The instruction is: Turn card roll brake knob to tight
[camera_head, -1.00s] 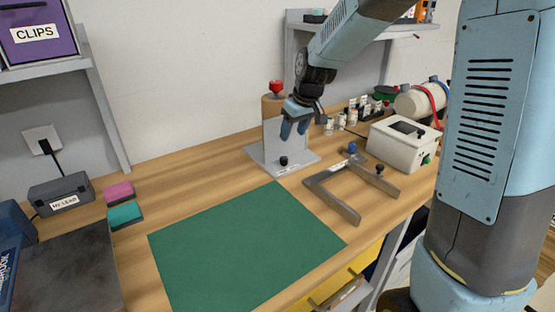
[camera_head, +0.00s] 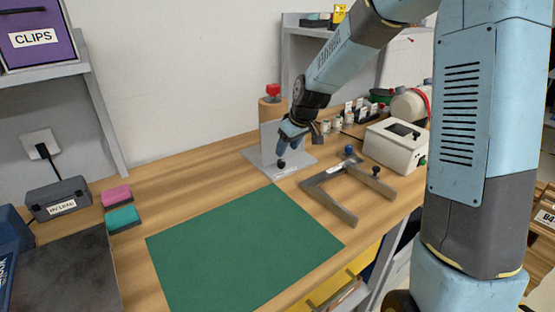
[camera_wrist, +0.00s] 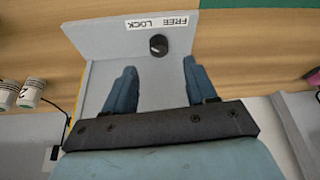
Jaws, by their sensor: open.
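The card roll stand is a grey plate (camera_head: 304,157) with an upright panel and a brown roll (camera_head: 270,108) topped by a red knob (camera_head: 273,90). A small black knob (camera_head: 281,164) sits on the front of the plate. The wrist view shows this black knob (camera_wrist: 158,44) beside a white label (camera_wrist: 157,22) reading FREE and LOCK. My gripper (camera_head: 287,148) points down over the plate, close behind the black knob. In the wrist view my gripper (camera_wrist: 160,67) has its two blue fingers apart and empty, with the knob just beyond the tips, roughly centred between them. Contact with the knob is not visible.
A metal C-shaped frame (camera_head: 332,203) with a blue and a black knob lies right of the stand. A white box (camera_head: 394,146) and small bottles (camera_head: 332,126) stand behind it. A green mat (camera_head: 240,245) lies in front, and pink and teal blocks (camera_head: 122,219) lie left.

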